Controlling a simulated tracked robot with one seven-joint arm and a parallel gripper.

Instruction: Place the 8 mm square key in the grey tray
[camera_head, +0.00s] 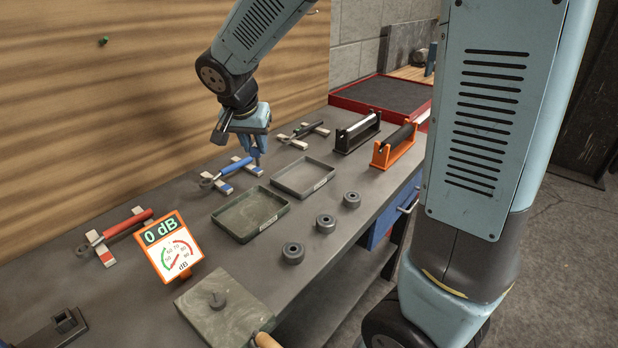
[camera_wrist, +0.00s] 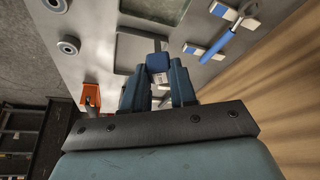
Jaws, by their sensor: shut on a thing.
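My gripper (camera_head: 258,155) hangs over the bench between the blue-handled tool and the grey tray. In the wrist view my gripper (camera_wrist: 159,78) is shut on a small blue piece (camera_wrist: 157,62) with a pale label, too small to read. This may be the square key; most of its shape is hidden, and I cannot make it out in the head view. The grey tray (camera_head: 322,185) is shallow and looks empty, with a white label on its front. In the wrist view the grey tray (camera_wrist: 127,50) lies below and partly behind the held piece.
A green tray (camera_head: 282,212) stands in front of the grey one. Blue-handled (camera_head: 236,166), red-handled (camera_head: 130,222) and dark (camera_head: 303,132) tools lie on rests. Three dark rings (camera_head: 326,223) line the front edge. Black (camera_head: 357,132) and orange (camera_head: 394,147) roller stands are behind, right.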

